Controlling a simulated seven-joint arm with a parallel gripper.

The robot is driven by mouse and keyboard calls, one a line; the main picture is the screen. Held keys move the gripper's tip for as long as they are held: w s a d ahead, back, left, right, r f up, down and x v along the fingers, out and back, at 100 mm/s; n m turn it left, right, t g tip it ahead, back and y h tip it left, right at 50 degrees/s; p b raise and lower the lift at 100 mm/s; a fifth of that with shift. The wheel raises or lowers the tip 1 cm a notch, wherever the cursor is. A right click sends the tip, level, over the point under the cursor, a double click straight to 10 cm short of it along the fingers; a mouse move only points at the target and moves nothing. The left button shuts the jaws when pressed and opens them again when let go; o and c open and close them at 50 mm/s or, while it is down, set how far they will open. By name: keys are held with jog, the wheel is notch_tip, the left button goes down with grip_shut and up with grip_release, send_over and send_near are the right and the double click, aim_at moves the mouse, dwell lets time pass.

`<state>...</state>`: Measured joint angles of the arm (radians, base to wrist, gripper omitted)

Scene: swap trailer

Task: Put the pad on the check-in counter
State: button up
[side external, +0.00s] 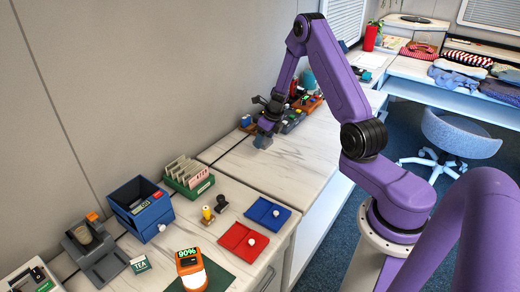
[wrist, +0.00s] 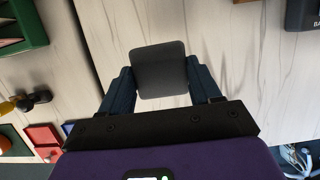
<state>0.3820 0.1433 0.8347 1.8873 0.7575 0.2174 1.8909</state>
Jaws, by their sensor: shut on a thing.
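My gripper (side external: 266,128) is shut on the pad, a dark grey square with rounded corners. In the wrist view the pad (wrist: 160,66) sits between the two blue fingers of my gripper (wrist: 160,92). In the side view the pad (side external: 262,142) hangs just below the fingers, low over a pale wood-grain counter (side external: 285,160). I cannot tell whether it touches the surface. No label shows which counter section is the check-in counter.
A nearer section holds a green card box (side external: 189,178), a blue bin (side external: 140,208), a red tray (side external: 238,243), a blue tray (side external: 268,216) and an orange device (side external: 191,268). Several small items (side external: 305,103) stand behind my gripper. The counter's middle is clear.

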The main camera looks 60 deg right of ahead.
send_over(257, 155)
jog(key=s, duration=0.1)
notch_tip(257, 155, down, 4)
jog(key=shift+s+a+f, duration=0.15)
jog(key=shift+f, duration=1.6)
jog(key=shift+f, duration=0.15)
jog(key=o, duration=1)
